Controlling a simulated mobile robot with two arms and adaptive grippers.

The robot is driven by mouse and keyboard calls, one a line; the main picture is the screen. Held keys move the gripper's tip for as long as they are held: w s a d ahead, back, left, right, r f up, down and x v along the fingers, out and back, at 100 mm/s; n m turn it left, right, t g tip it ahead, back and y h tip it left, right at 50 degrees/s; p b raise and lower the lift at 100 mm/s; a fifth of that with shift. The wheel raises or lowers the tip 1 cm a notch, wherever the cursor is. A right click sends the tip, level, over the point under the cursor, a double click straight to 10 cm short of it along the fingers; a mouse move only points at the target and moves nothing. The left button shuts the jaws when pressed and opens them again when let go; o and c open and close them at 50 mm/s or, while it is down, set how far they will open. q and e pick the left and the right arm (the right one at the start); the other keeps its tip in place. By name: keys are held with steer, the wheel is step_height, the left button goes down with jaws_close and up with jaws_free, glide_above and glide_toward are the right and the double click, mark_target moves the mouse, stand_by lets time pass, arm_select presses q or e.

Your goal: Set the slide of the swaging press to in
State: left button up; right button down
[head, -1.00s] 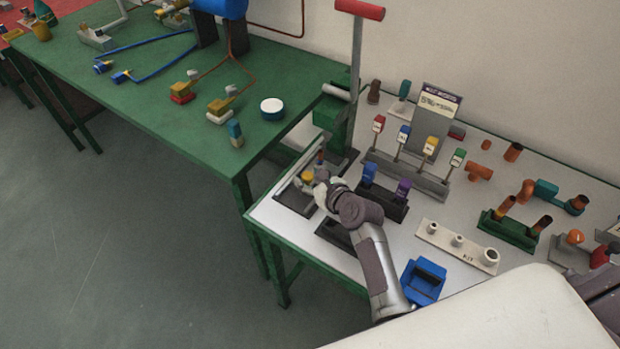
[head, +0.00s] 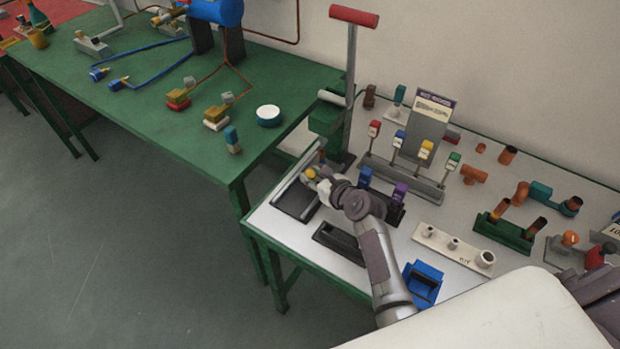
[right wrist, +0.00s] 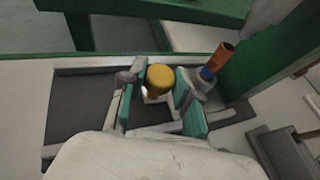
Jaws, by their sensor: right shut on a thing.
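The swaging press (head: 326,117) is a green block with a tall grey lever and red crossbar, at the table's back left corner. Its slide carries a yellow knob (head: 309,174) over a dark grey rail bed (head: 296,203) in front of the block. My right gripper (head: 314,178) is shut on the yellow knob. In the right wrist view the knob (right wrist: 160,78) sits between the teal finger pads of the gripper (right wrist: 157,92). A copper tube with a blue ring (right wrist: 215,62) stands just right of the fingers, by the green block. My left gripper is not in view.
Blue and purple pieces (head: 399,194) stand in a black holder beside my right forearm. A lever rack (head: 405,175) is behind them.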

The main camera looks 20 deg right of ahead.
steer(key=c, duration=1)
jaws_free()
steer(key=shift+w+d+r, duration=0.1)
steer(key=shift+d, duration=0.1)
steer(key=shift+o, duration=0.8)
steer(key=v, duration=1.2)
steer(key=shift+f, duration=0.25)
